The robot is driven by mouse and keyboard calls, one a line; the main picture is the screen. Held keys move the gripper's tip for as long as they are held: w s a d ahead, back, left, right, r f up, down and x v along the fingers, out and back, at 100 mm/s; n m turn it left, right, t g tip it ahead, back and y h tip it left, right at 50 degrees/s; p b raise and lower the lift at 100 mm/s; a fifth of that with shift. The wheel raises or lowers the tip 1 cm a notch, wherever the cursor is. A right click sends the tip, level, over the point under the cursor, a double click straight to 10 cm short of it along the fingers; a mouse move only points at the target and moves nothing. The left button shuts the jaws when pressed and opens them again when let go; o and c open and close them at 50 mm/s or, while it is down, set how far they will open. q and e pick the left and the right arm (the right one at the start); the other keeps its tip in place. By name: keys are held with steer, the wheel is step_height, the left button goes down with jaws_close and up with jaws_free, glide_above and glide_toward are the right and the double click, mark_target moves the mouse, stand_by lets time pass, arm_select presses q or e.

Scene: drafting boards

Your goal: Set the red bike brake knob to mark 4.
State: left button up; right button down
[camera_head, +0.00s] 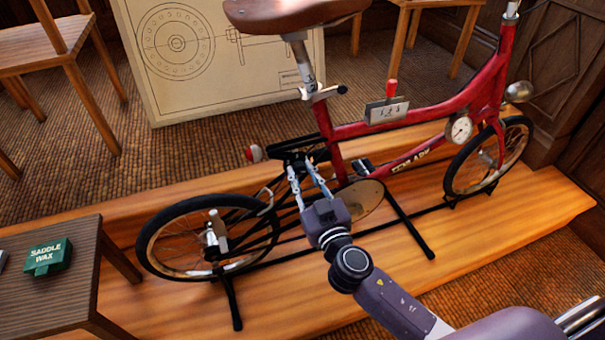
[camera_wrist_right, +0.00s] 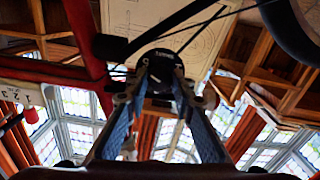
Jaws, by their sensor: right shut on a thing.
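The red bike (camera_head: 440,115) stands upright on a low wooden platform. My right gripper (camera_head: 303,170) reaches in at the black parts behind the red frame, below the saddle. In the right wrist view, my right gripper (camera_wrist_right: 158,72) is shut on a black round knob (camera_wrist_right: 158,58), one finger on each side. The lettering on the knob is too small to read, and I cannot tell its setting. A plate with marks and a red lever (camera_head: 391,88) sits on the frame tube; it also shows at the left of the wrist view (camera_wrist_right: 20,95). My left gripper is not in view.
A small table (camera_head: 50,300) with a green saddle wax box (camera_head: 48,257) stands at the left. The rear wheel (camera_head: 165,245) and the bike stand (camera_head: 410,230) are close to my arm. A drawing board (camera_head: 255,75) and wooden chairs are behind. The platform's front right is clear.

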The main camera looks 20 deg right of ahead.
steer(key=shift+n, duration=4.8)
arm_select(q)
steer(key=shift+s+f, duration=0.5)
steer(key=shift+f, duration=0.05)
arm_select(e)
steer(key=shift+n, duration=0.6)
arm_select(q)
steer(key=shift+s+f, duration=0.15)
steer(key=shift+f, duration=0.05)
